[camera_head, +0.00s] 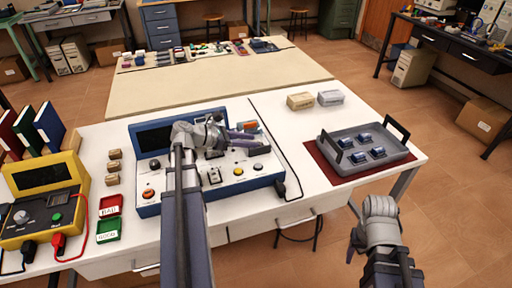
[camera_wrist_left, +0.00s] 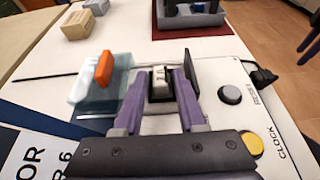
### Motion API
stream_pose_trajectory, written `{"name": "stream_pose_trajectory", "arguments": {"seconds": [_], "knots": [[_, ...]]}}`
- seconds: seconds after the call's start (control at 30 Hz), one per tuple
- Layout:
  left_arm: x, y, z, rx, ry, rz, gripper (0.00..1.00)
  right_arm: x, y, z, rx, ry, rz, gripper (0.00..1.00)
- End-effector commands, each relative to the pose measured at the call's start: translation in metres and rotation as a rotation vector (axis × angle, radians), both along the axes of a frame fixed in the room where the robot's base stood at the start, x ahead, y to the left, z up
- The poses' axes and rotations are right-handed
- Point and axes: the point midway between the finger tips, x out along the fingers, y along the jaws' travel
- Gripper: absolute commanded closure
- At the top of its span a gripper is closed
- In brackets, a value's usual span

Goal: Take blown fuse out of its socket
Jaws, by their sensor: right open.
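The control panel (camera_head: 262,185) is a blue-edged box with a white top on the white table. My left gripper (camera_head: 256,139) is over its right part, purple fingers spread. In the left wrist view, a pale fuse (camera_wrist_left: 160,76) with a dark mark stands in a black socket (camera_wrist_left: 161,97). My left gripper (camera_wrist_left: 161,72) is open with one finger on each side of it, and gaps appear to show on both sides. In the head view my arm hides much of this spot. My right gripper (camera_head: 354,228) is open and empty, in front of the table's right part.
A translucent box with an orange handle (camera_wrist_left: 103,68) is left of the socket. A red tray (camera_head: 110,205) and a green tray (camera_head: 108,229) lie left of the panel, beside a yellow tester (camera_head: 72,206). A grey tray (camera_head: 340,170) with several blue parts stands at right.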

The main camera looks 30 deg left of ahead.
Motion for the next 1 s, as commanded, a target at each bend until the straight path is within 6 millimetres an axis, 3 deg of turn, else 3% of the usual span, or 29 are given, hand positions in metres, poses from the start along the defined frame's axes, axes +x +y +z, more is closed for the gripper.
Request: {"name": "stream_pose_trajectory", "arguments": {"seconds": [0.1, 0.33, 0.7, 1.0], "knots": [[0.0113, -0.0099, -0.0083, 0.0, 0.0, -0.002, 0.6, 0.0, 0.0, -0.0082, 0.0, 0.0, 0.0, 0.4], [0.0129, -0.0113, -0.0071, 0.0, 0.0, 0.0, 0.6, 0.0, 0.0, -0.007, 0.0, 0.0, 0.0, 0.4], [0.0127, -0.0111, -0.0071, 0.0, 0.0, 0.0, 1.0, 0.0, 0.0, -0.007, 0.0, 0.0, 0.0, 0.4], [0.0126, -0.011, -0.0071, 0.0, 0.0, 0.0, 1.0, 0.0, 0.0, -0.007, 0.0, 0.0, 0.0, 0.4]]}}
